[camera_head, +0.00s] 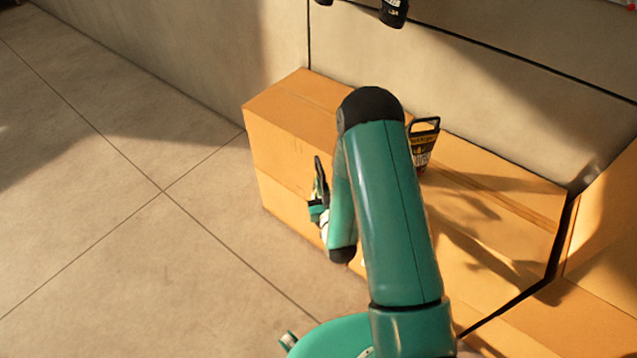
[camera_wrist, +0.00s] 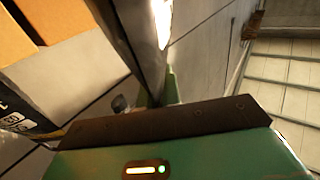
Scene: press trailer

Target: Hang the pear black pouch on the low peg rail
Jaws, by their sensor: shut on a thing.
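My gripper (camera_head: 319,205) is at the left of my arm, in front of the cardboard boxes. It is shut on a dark, narrow thing (camera_head: 321,177), too small and edge-on to tell whether it is the pear black pouch. In the wrist view my gripper's dark plate and green body fill the bottom; the fingertips are not clear. A black thing with white lettering (camera_wrist: 18,118) is cut off at the left edge there. No peg rail can be made out.
Long cardboard boxes (camera_head: 285,125) line the wall, with another at the right (camera_head: 605,230). A black lettered thing (camera_head: 393,11) is cut off at the top edge; its support is out of view. The tiled floor (camera_head: 130,230) at left is clear.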

